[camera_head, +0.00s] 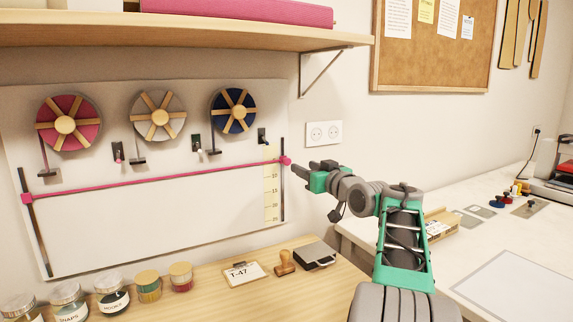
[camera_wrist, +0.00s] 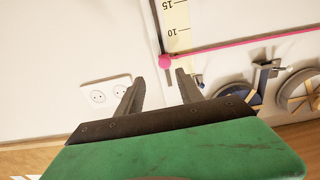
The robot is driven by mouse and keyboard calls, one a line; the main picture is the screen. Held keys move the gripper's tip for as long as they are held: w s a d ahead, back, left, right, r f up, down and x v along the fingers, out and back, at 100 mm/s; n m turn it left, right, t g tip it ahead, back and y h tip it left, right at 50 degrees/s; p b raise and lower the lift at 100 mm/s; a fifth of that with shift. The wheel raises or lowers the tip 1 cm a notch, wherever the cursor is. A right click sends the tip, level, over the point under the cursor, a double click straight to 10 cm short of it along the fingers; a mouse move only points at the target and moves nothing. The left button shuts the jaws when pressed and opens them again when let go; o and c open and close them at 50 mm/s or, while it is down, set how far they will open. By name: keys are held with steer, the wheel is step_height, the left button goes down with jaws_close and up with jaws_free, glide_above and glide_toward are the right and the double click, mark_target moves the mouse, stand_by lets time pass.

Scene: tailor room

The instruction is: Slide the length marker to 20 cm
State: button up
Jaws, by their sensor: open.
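The length marker is a pink knob (camera_head: 286,161) on the dark vertical rail (camera_head: 282,200) at the right of the white wall panel. It sits near the rail's top, above the 10 mark of the yellow scale (camera_head: 271,190). A pink ribbon (camera_head: 160,179) runs from it to a second pink knob (camera_head: 27,198) on the left rail. My gripper (camera_head: 300,164) is just right of the marker, fingers pointing at it. In the wrist view the marker (camera_wrist: 165,61) lies beyond and between the open, empty fingers (camera_wrist: 163,88). Contact with the marker is not visible.
Three ribbon reels, one of them blue (camera_head: 233,110), hang above the ribbon with small switches beside them. A shelf (camera_head: 180,38) overhangs the panel. Jars, a clipboard (camera_head: 245,273), a stamp (camera_head: 285,263) and an ink pad (camera_head: 315,256) stand on the wooden table below.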

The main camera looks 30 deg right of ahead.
mark_target(288, 162)
steer(key=w, duration=0.7)
steer(key=shift+a+p, duration=0.35)
steer(key=shift+p, duration=0.05)
steer(key=shift+c, duration=0.2)
jaws_close()
stand_by(0.6)
